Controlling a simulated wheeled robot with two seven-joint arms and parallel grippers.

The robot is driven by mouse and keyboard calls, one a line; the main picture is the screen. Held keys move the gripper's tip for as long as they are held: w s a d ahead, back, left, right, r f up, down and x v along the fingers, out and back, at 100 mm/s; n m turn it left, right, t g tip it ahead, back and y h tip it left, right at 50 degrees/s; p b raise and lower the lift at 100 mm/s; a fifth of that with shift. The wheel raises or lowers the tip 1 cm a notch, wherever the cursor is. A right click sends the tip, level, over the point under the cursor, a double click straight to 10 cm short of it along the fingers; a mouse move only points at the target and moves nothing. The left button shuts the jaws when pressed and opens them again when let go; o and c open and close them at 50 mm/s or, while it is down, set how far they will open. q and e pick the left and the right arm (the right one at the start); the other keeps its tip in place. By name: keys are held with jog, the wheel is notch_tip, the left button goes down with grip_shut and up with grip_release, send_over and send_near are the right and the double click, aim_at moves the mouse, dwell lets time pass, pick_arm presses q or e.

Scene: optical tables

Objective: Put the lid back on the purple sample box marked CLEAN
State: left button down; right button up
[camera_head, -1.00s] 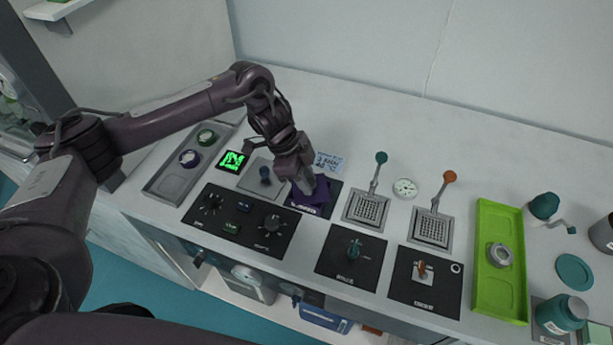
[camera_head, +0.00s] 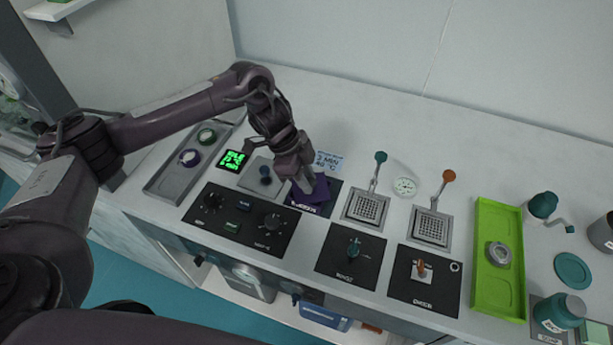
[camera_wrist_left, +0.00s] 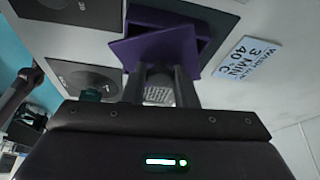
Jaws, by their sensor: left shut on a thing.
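My left gripper (camera_head: 308,187) is shut on a flat purple lid (camera_head: 321,188) at the purple sample box (camera_head: 303,206), which sits on a dark pad. In the left wrist view the lid (camera_wrist_left: 158,48) is a tilted square plate between my fingers (camera_wrist_left: 160,88). The box (camera_wrist_left: 165,20) shows behind it, partly covered. The lid is turned against the box and does not sit square on it; I cannot tell whether they touch. The marking on the box's front is too small to read. My right gripper is not in view.
A blue-white note (camera_head: 327,162) reading 3 MIN 40 °C lies behind the box. A knob panel (camera_head: 240,222) is to the left, a mesh plate with an upright teal-knobbed lever (camera_head: 367,207) to the right. A grey tray (camera_head: 165,185) and green tray (camera_head: 497,285) lie farther out.

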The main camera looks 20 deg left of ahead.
pick_arm(q)
jog(key=c, duration=0.6)
grip_release()
jog(key=shift+r, duration=0.1)
jog(key=shift+r+p, duration=3.3)
jog(key=shift+r, duration=0.15)
grip_shut()
jog(key=shift+f, duration=0.35)
